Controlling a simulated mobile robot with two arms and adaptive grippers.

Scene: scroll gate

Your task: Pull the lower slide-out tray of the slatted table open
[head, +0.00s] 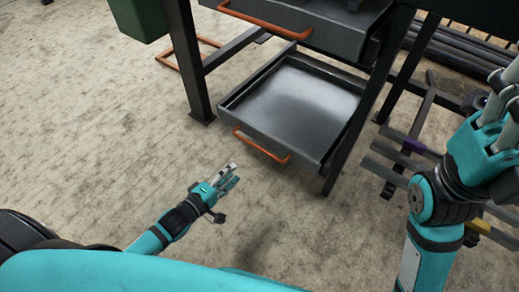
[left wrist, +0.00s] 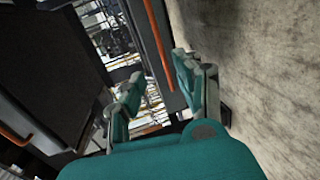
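The lower tray (head: 232,104) is a shallow dark grey tray under the slatted table, low between its legs. Its bare metal floor shows from above. An orange bar handle (head: 262,146) is on its front; a long orange bar (left wrist: 158,42) also shows beyond the fingers in the left wrist view. My left gripper (head: 230,178) is in front of the tray, left of and below the handle in the picture, apart from it. Its fingers (left wrist: 160,88) are spread with nothing between them. My right gripper (head: 497,98) is raised at the right edge, fingers apart and empty, partly cut off.
An upper tray (head: 345,28) with its own orange handle (head: 265,22) is above. Dark table legs (head: 188,60) flank the lower tray. A green bin (head: 138,18) is at the back left. Grey bars (head: 400,155) lie at right. The floor in front is clear.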

